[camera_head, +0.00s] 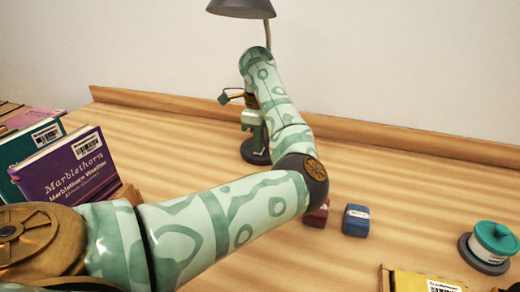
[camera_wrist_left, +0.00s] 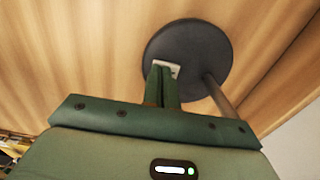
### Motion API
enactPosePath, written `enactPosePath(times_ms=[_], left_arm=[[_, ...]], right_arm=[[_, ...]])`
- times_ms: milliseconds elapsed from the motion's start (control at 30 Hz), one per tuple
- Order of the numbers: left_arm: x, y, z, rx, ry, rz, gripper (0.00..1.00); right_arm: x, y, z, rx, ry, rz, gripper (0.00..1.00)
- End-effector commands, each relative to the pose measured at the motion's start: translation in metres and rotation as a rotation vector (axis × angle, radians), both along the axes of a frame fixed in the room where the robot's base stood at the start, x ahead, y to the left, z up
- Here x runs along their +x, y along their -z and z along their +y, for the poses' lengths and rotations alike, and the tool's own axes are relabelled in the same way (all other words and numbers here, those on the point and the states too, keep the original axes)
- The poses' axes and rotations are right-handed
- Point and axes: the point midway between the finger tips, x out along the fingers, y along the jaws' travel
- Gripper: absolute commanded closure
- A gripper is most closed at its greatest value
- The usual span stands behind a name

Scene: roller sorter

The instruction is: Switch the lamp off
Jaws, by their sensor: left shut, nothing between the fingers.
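The lamp's dark grey shade (camera_head: 240,8) is at the top of the head view, on a thin stem (camera_head: 268,36). Its round dark base (camera_head: 250,154) stands on the table near the back edge, partly hidden by my left arm. In the left wrist view the base (camera_wrist_left: 203,50) carries a small pale switch plate (camera_wrist_left: 173,69). My left gripper (camera_head: 255,132) is shut and empty, over the base. In the wrist view its fingertips (camera_wrist_left: 163,72) overlap the switch plate; I cannot tell if they touch it. Whether the bulb is lit is not clear.
Books (camera_head: 75,172) stand at the left. A red block (camera_head: 317,216) and a blue block (camera_head: 356,220) lie beside my elbow. A teal and grey round object (camera_head: 490,243) and a yellow box (camera_head: 425,282) are at the front right. A wooden ledge runs along the back.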

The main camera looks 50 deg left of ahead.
Motion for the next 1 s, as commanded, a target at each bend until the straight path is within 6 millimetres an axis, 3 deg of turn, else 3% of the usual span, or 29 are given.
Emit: enactPosePath(times_ms=[167,800,1000], left_arm=[[-0.001,-0.002,-0.001,-0.003,0.001,0.003,1.00],[-0.001,-0.065,0.000,-0.001,0.000,0.000,1.00],[-0.001,-0.069,0.000,-0.001,0.000,0.003,1.00]], right_arm=[[0.001,-0.002,0.000,0.000,0.000,-0.003,0.60],[0.021,-0.037,0.000,0.000,0.000,-0.051,0.60],[0.022,-0.039,0.000,0.000,0.000,-0.053,0.60]])
